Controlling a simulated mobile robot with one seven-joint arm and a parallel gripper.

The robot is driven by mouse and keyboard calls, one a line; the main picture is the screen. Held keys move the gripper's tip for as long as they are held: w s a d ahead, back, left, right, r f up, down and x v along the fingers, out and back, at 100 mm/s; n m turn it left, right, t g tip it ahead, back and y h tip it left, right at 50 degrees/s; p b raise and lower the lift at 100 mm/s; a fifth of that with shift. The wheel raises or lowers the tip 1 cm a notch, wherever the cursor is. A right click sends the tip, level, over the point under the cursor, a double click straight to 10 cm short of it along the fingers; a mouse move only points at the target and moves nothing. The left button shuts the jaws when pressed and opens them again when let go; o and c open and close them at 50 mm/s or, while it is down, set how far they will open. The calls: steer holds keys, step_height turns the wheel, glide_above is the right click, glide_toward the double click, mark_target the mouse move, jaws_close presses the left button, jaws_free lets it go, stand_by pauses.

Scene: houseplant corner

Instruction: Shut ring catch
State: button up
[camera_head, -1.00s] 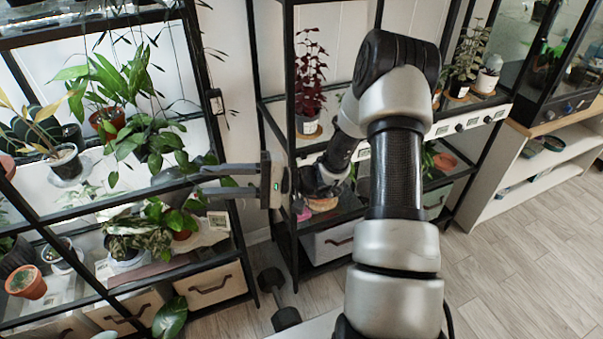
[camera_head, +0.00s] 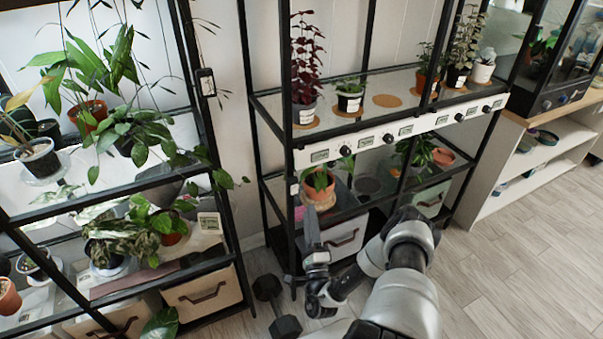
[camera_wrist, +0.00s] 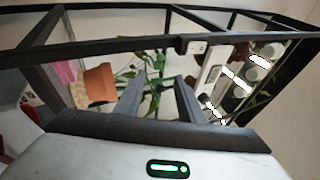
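No part can be made out for certain as the ring catch. A small white fitting (camera_head: 294,187) sits on the black front post of the right-hand shelf; a small pale fitting on a dark bar also shows in the wrist view (camera_wrist: 196,47). I cannot tell whether either is the catch, or open or shut. My gripper (camera_head: 311,215) points up in front of the lower part of that shelf, just right of the post and below the white fitting. In the wrist view my gripper (camera_wrist: 157,88) has its two fingers apart with nothing between them.
The right-hand shelf carries a white panel (camera_head: 400,130) with several dark knobs. A terracotta-potted plant (camera_head: 319,187) stands behind the gripper; the pot shows in the wrist view (camera_wrist: 98,84). The left plant rack (camera_head: 222,190) stands close by. Dark dumbbells (camera_head: 284,325) lie below. Floor at right is clear.

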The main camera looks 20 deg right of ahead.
steer(key=b+x, duration=0.2)
steer(key=x, duration=1.4)
steer(key=shift+w+r+b, duration=0.15)
steer(key=shift+w+b, duration=0.15)
steer(key=shift+w, duration=0.05)
steer(key=shift+d, duration=0.1)
jaws_close()
